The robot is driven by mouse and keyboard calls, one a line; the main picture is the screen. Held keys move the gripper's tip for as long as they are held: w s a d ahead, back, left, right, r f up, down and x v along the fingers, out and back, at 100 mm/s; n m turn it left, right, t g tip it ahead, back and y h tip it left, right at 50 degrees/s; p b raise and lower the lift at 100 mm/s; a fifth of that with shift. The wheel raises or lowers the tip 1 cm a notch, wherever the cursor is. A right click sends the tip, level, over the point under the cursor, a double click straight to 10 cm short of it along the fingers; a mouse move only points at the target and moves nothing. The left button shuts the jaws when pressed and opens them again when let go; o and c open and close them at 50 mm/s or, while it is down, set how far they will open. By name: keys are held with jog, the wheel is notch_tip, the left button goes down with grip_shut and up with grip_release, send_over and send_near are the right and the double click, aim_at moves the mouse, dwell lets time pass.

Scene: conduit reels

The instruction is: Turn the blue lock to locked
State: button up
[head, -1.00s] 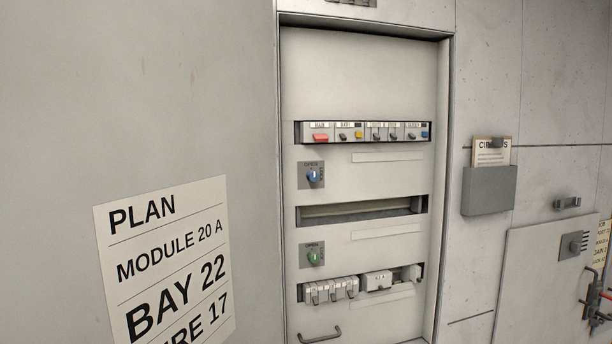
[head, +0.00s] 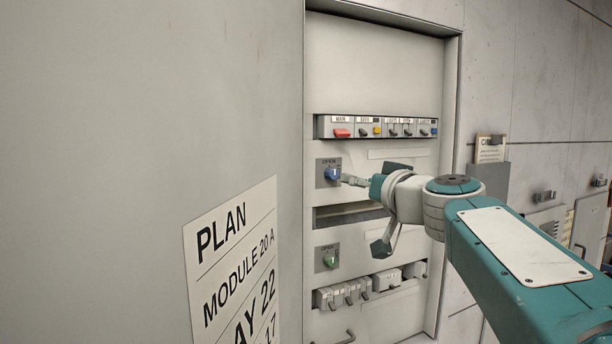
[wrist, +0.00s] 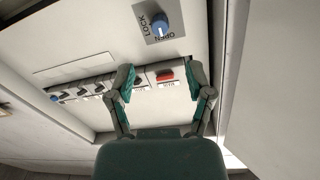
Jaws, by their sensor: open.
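The blue lock (head: 332,174) is a round knob on a grey plate, on the panel below the top breaker row. In the wrist view the blue lock (wrist: 161,25) is at the top, its white mark towards the OPEN label, with LOCK at the side. My gripper (head: 356,181) reaches in from the right, just right of the lock in the head view. In the wrist view my gripper (wrist: 161,70) has its two fingers spread wide with nothing between them. The lock lies beyond the fingertips; contact cannot be seen.
A breaker row (head: 376,128) with red, yellow and blue switches is above the lock. A green knob (head: 330,257) and a lower module row (head: 350,292) are below. A PLAN sign (head: 232,262) is at the left. The cabinet's raised frame (head: 452,90) edges the panel.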

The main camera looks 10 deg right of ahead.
aim_at(335, 175)
jog(key=x, duration=0.9)
jog(key=shift+w+a+f, duration=0.15)
jog(key=shift+w+a, duration=0.05)
jog(key=shift+a, duration=0.05)
jog(key=shift+d, duration=0.1)
jog(key=shift+d, duration=0.1)
jog(key=shift+c, duration=0.6)
grip_shut()
